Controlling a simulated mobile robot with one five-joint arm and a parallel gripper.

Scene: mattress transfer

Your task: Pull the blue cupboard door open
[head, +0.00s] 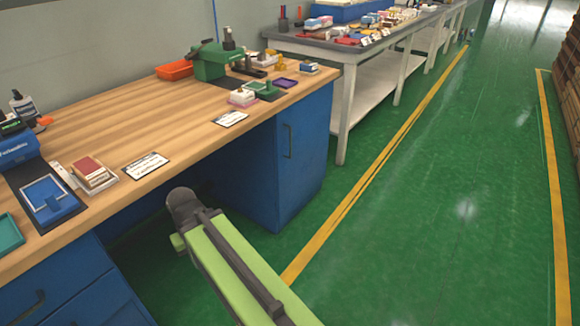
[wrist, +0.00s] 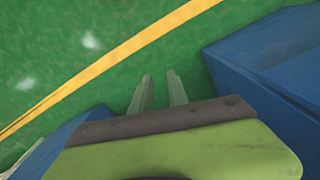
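The blue cupboard door (head: 306,160) is on the end of the cupboard under the wooden workbench, right of centre in the head view. It looks shut. Its dark upright handle (head: 287,141) is near the door's left edge. My green arm reaches up from the bottom of the head view, left of and nearer than the cupboard; its fingers are hidden there. In the wrist view my gripper (wrist: 160,80) has two pale fingers apart with nothing between them, over green floor. Blue furniture shows on both sides there; I cannot tell which part is the door.
The wooden worktop (head: 125,110) carries a green vise (head: 211,62), an orange tray (head: 174,70) and small boxes. Blue drawers (head: 70,290) stand at lower left. A white-legged table (head: 347,105) stands behind the cupboard. The green floor (head: 450,210) with yellow lines is clear to the right.

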